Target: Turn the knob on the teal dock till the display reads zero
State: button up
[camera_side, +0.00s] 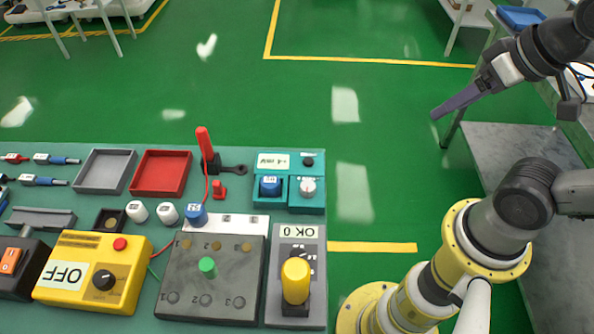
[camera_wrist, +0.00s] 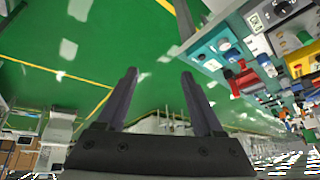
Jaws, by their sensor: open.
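The teal dock (camera_side: 313,208) stands at the bench's far right corner in the side view, and it also shows at the upper right of the wrist view (camera_wrist: 203,45). Its pale display (camera_side: 273,161) seems to read +4 mV, in small print. A small dark knob (camera_side: 308,161) sits right of the display. A blue-topped piece (camera_side: 270,186) and a white-topped piece (camera_side: 308,187) stand in the dock's front part. My gripper (camera_side: 436,114) is up and right of the dock, well apart from it. In the wrist view its two fingers (camera_wrist: 160,75) are spread and empty.
A red tray (camera_side: 134,173) and a grey tray (camera_side: 79,171) lie left of the dock. An upright red-handled tool (camera_side: 204,145) stands close to the dock's left. A yellow box (camera_side: 75,293) and a panel with a yellow handle (camera_side: 295,280) are nearer. Open floor lies between gripper and bench.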

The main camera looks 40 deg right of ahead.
jog(key=w+a+r+m, duration=0.2)
jog(key=w+r+m, duration=0.1)
jog(key=w+m, duration=0.1)
jog(key=m+g, duration=0.2)
jog(key=g, duration=0.3)
send_over(308, 185)
notch_tip(308, 185, down, 8)
notch_tip(308, 185, down, 13)
jog(key=shift+f, duration=0.1)
grip_shut()
